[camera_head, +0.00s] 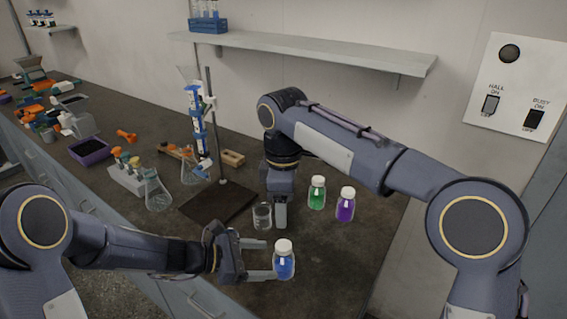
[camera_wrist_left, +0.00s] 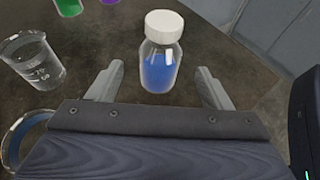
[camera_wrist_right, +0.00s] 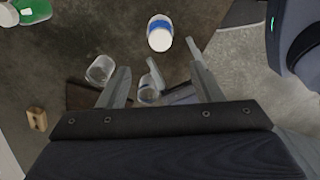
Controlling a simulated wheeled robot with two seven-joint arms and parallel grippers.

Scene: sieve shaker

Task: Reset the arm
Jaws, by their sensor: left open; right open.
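My left gripper (camera_head: 268,260) is open and low over the bench, its fingers pointing right toward the blue bottle (camera_head: 284,261). In the left wrist view the bottle (camera_wrist_left: 160,60) stands upright with a white cap, around the tips of the open fingers (camera_wrist_left: 160,82), with gaps on both sides. My right gripper (camera_head: 280,212) is open and points down beside the glass beaker (camera_head: 262,216); one finger hides the other in the head view. In the right wrist view its fingers (camera_wrist_right: 162,78) are apart, with no object visibly gripped.
Green (camera_head: 316,193) and purple (camera_head: 345,204) bottles stand right of my right gripper. The bench's front right is clear.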

